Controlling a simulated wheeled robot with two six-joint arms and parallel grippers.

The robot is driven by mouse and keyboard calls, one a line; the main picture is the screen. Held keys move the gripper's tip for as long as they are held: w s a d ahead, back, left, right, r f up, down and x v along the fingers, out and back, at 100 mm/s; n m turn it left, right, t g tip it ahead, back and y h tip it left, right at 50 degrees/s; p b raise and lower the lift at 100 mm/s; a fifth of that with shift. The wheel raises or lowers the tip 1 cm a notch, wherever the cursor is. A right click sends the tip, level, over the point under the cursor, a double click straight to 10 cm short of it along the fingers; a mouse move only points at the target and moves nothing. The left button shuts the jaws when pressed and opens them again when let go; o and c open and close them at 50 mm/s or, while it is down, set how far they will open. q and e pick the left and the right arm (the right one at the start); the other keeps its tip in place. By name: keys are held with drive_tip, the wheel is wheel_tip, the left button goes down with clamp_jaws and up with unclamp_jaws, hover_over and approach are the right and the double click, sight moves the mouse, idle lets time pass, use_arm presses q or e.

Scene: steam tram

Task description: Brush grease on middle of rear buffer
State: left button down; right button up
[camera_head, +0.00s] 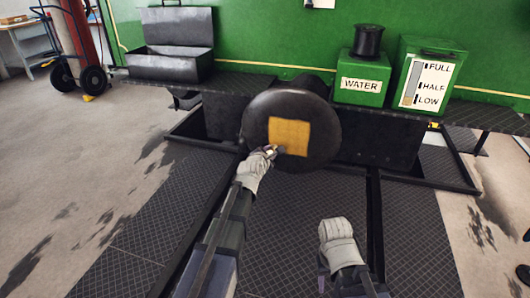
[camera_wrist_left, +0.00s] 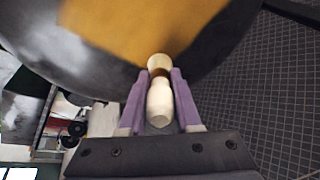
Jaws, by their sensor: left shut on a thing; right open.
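The rear buffer (camera_head: 258,125) is a large dark round disc at the centre of the head view, with a yellow-orange square patch (camera_head: 290,132) on its middle. The patch also shows, blurred, at the top of the left wrist view (camera_wrist_left: 140,30). My left gripper (camera_head: 268,153) is at the patch's lower left and is shut on a brush with a pale wooden handle (camera_wrist_left: 160,102). The brush points at the buffer face; its bristles are hard to make out, and I cannot tell whether they touch. My right gripper (camera_head: 338,240) is open and empty, low in front of the buffer.
A green WATER box (camera_head: 361,90) with a dark spool (camera_head: 368,42) on top and a green level-gauge box (camera_head: 430,75) stand right of the buffer. An open grey metal box (camera_head: 170,62) stands on the left ledge. Dark checkered floor plates (camera_head: 130,235) lie below.

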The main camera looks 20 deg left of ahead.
use_arm(q)
drive_tip(key=shift+d, duration=0.7)
drive_tip(key=shift+d, duration=1.95)
drive_tip(key=shift+a, duration=1.95)
drive_tip(key=shift+w+a, duration=0.1)
drive_tip(key=shift+a, duration=1.85)
drive_tip(key=s, duration=0.6)
